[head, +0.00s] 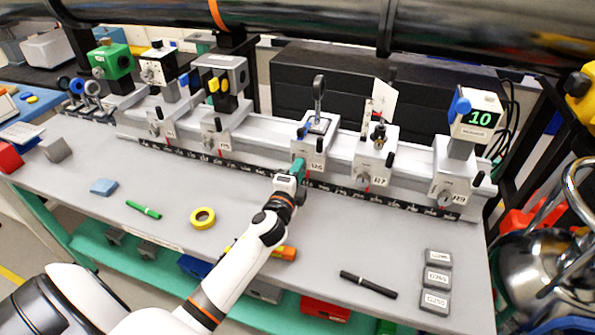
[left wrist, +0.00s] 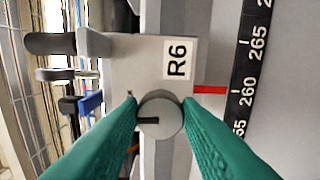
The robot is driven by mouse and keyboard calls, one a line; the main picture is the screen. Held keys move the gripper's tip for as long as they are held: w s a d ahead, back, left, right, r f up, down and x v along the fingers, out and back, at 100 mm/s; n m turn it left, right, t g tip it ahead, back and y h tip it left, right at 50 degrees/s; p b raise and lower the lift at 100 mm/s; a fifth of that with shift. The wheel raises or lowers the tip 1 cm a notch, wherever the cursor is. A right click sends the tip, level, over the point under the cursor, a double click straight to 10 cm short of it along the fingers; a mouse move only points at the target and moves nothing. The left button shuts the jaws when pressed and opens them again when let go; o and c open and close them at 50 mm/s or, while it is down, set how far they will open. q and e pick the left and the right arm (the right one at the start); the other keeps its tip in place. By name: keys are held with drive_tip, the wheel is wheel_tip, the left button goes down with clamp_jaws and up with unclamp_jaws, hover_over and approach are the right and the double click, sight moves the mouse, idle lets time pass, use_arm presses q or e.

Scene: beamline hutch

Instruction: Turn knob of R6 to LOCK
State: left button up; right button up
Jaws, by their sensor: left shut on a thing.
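The R6 carrier (head: 322,128) sits on the bench rail in the head view, with a lens-like post on top. In the left wrist view its R6 label (left wrist: 177,60) reads sideways. Its round grey knob (left wrist: 161,106) has a dark line pointing left in the picture. My left gripper (head: 298,168) reaches the carrier's front from the near side. Its green fingers (left wrist: 160,118) are shut on the knob, one on each side. They hide the knob in the head view. I cannot read any LOCK mark. My right gripper is not in view.
Neighbouring carriers stand on the rail, R5 (head: 222,132) to the left and R7 (head: 371,165) to the right. A black scale (left wrist: 248,85) runs along the rail. Yellow tape (head: 203,218), a green marker (head: 143,209) and a black marker (head: 368,284) lie on the grey bench.

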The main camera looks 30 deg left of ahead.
use_arm(q)
drive_tip(key=shift+m, duration=0.3)
idle(0.4)
drive_tip(key=o, duration=1)
drive_tip(key=b+v, duration=0.1)
drive_tip(key=v, duration=1.1)
drive_tip(key=shift+d, duration=0.1)
